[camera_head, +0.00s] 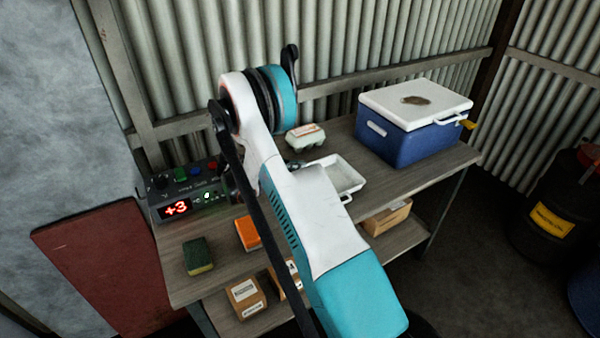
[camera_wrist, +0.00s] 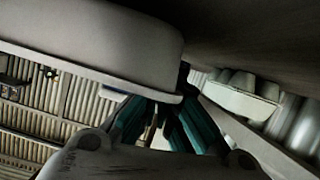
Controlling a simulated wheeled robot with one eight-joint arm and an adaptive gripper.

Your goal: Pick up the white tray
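The white tray (camera_head: 345,178) is a shallow rectangular dish with small handles. In the head view it rests on the wooden bench, partly hidden behind my arm. In the wrist view the tray (camera_wrist: 100,40) looms large at the upper left, seen upside down, its rim running down to the right. My gripper (camera_wrist: 158,103) has its teal fingers close together at the rim near the tray's right end. The rim hides or meets the fingertips, so I cannot tell whether they grip it. In the head view my gripper is hidden behind my arm.
An egg carton (camera_head: 306,137) stands close behind the tray; it also shows in the wrist view (camera_wrist: 240,96). A blue cooler (camera_head: 415,130) stands at right. A display box (camera_head: 190,190), orange item (camera_head: 248,234) and sponge (camera_head: 198,257) are at left. Cartons (camera_head: 245,297) sit on the lower shelf.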

